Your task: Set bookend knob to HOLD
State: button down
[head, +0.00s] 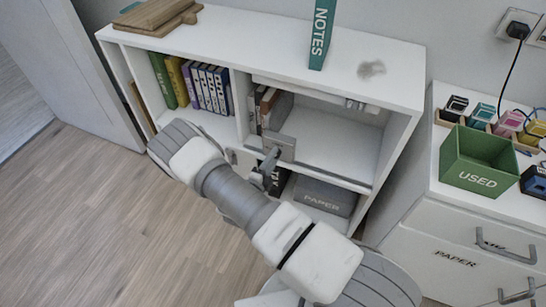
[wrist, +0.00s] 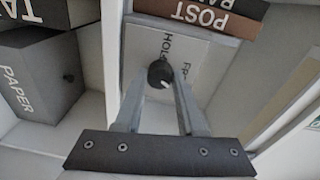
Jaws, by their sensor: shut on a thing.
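The bookend knob (wrist: 160,74) is small, round and black with a white mark, and it sits on a pale plate (wrist: 200,52) in the wrist view. The plate carries the printed word HOLD (wrist: 166,46) above the knob and a partly hidden word starting with FR (wrist: 184,75) to its right. The white mark lies on the knob's lower right part; its exact heading is hard to tell. My gripper (wrist: 160,88) is shut on the knob, one finger on each side. In the head view my gripper (head: 268,167) is at the grey bookend (head: 281,147), and the knob is hidden.
Brown and dark books (wrist: 210,15) stand beside the bookend. A dark PAPER box (head: 322,195) lies in the lower compartment. Shelf walls and boards surround my gripper closely. A green NOTES book (head: 321,35) stands on top. A green USED bin (head: 480,162) is at right.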

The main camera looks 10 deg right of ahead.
jog(key=n+t+p, duration=0.1)
jog(key=n+p, duration=0.6)
jog(key=n, duration=0.5)
jog(key=n+p, duration=0.8)
jog(key=n, duration=0.4)
jog(key=shift+f+t, duration=0.15)
jog(key=shift+t, duration=0.25)
dwell(1.9)
dwell(0.5)
jog(key=c, duration=0.5)
grip_release()
jog(key=shift+s+a, duration=0.1)
jog(key=shift+s, duration=0.05)
